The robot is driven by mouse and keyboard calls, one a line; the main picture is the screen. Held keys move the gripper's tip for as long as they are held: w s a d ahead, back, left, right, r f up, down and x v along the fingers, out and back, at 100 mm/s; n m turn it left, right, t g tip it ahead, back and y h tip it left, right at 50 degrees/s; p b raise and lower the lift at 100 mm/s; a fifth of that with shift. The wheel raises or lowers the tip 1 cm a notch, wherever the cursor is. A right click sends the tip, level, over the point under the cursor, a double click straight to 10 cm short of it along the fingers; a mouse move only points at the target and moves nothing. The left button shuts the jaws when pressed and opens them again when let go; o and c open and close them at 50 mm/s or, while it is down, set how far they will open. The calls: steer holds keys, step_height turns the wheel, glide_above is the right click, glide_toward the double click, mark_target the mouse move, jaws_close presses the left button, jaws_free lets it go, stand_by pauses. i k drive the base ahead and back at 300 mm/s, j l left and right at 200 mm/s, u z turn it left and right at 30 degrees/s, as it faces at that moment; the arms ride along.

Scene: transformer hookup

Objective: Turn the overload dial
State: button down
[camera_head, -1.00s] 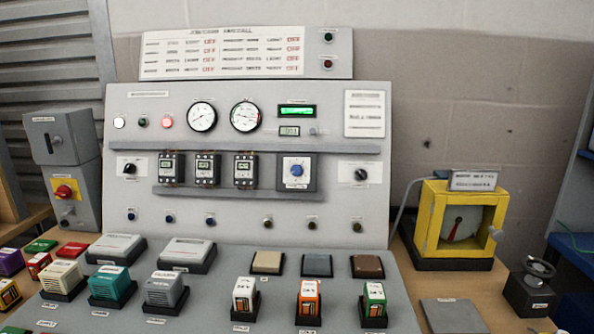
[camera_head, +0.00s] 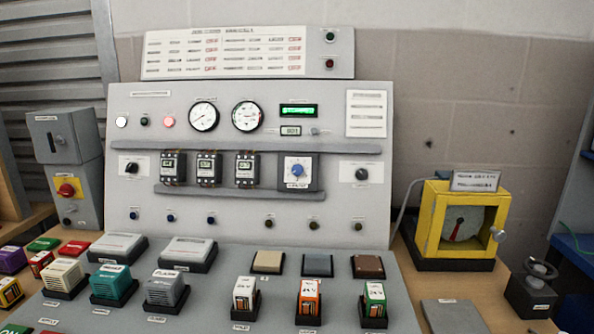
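Two black knobs are on the same row, one at the left (camera_head: 131,168) and one at the right (camera_head: 361,174). My gripper is not in view, and nothing covers the blue dial.
Breaker modules (camera_head: 209,168) stand left of the dial above a grey ledge (camera_head: 240,192). Several coloured blocks stand on the sloping desk below. A yellow framed gauge (camera_head: 430,225) is at the right, and a grey box (camera_head: 62,140) at the left.

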mark_target(298, 170)
steer(key=k+j+z, duration=0.1)
steer(key=z, duration=0.25)
steer(key=k+j+z, duration=0.1)
steer(key=z, duration=0.25)
steer(key=k+z, duration=0.3)
steer(key=i+j+z, duration=0.2)
steer(key=k+l, duration=0.05)
steer(key=l, duration=0.05)
